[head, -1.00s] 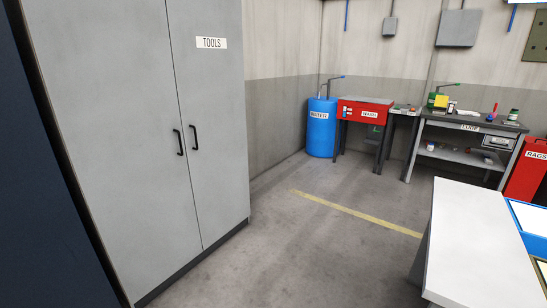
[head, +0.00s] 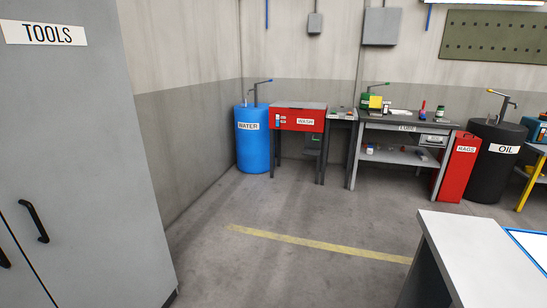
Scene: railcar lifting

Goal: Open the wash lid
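The red wash station (head: 305,122), labelled WASH, stands on dark legs against the back wall. Its grey lid (head: 300,105) lies flat on top and looks closed. A blue water barrel (head: 253,145) with a tap stands just to its left. Neither of my grippers shows in the head view.
A grey TOOLS cabinet (head: 85,170) fills the left side. A white-topped table (head: 455,255) stands at the lower right. The lube bench (head: 415,127), red rags bin (head: 458,175) and black oil drum (head: 493,165) line the back. Open floor (head: 270,275) lies between, with a yellow line (head: 315,243).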

